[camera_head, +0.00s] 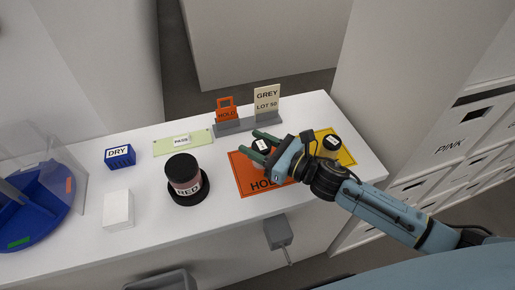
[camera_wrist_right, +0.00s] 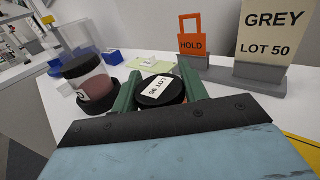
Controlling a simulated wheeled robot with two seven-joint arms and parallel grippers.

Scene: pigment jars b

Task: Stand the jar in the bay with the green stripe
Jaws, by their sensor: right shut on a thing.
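My right gripper (camera_head: 258,146) is shut on a jar with a black lid (camera_head: 262,145) over the orange HOLD mat (camera_head: 245,183). In the right wrist view the green fingers (camera_wrist_right: 160,92) sit on either side of this jar (camera_wrist_right: 152,97), whose lid has a white LOT label. It looks upright; I cannot tell whether it touches the mat. A blue tray with bays (camera_head: 45,213) is at the far left, partly behind clear panels. One bay has a green stripe (camera_head: 18,243) at its front; another has a red-orange stripe (camera_head: 69,185). My left gripper is not in view.
A RED jar (camera_head: 183,174) stands on a black base. A white block (camera_head: 117,209) and blue DRY box (camera_head: 120,157) stand near the tray.

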